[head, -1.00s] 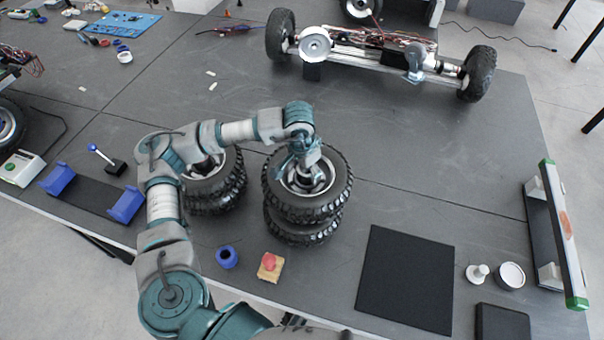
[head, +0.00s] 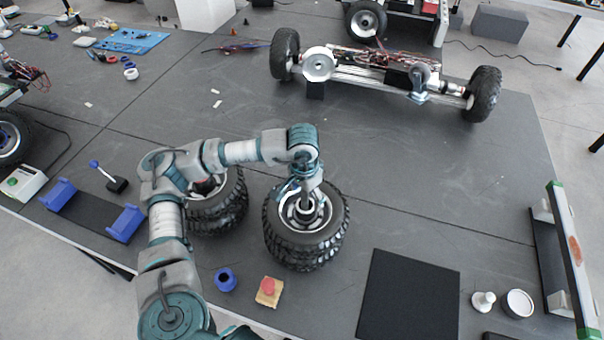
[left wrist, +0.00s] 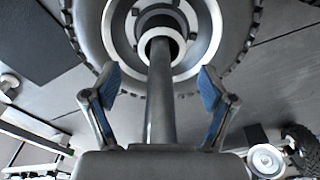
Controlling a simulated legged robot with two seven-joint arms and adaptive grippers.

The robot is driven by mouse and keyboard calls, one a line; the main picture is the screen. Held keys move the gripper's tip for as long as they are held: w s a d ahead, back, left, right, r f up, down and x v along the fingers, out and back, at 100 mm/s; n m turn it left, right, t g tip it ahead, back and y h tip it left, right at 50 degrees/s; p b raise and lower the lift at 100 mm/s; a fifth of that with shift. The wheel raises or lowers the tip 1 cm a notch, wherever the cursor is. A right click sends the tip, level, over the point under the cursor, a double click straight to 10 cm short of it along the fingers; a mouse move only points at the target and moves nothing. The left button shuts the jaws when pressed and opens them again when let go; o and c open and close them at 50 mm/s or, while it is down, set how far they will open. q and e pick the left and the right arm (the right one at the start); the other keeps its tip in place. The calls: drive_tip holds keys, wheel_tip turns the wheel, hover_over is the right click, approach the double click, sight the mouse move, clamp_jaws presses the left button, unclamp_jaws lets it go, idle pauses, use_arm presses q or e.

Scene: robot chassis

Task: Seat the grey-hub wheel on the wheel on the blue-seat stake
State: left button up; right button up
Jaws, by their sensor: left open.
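The grey-hub wheel (head: 337,216) lies flat on top of another wheel (head: 306,261), and the two look in contact and roughly in line. Its grey hub also shows in the left wrist view (left wrist: 118,40). A grey stake (left wrist: 161,95) stands up through the hub. The blue seat is hidden under the wheels. My left gripper (head: 304,190) is just above the hub, pointing down. In the left wrist view its blue-padded fingers (left wrist: 160,78) are open, one on each side of the stake, and hold no wheel. My right gripper is not in view.
Another stack of wheels (head: 218,217) stands close on the left, partly behind my arm. A blue ring-shaped part (head: 226,280) and a red button on a yellow block (head: 268,290) lie in front. A black mat (head: 410,298) is front right. A wheeled chassis (head: 365,72) stands behind.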

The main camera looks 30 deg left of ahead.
use_arm(q)
drive_tip(key=shift+t, duration=0.3)
drive_tip(key=r, duration=0.3)
drive_tip(key=s+r, duration=0.1)
drive_tip(key=r, duration=0.6)
drive_tip(key=shift+s+r, duration=0.15)
drive_tip(key=shift+s, duration=0.1)
drive_tip(key=shift+w+a+r, duration=0.15)
drive_tip(key=shift+a+r, duration=0.1)
drive_tip(key=shift+r, duration=0.45)
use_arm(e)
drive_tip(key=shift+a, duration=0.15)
use_arm(q)
drive_tip(key=shift+a+h, duration=0.1)
drive_tip(key=shift+h, duration=0.2)
drive_tip(key=shift+p, duration=0.3)
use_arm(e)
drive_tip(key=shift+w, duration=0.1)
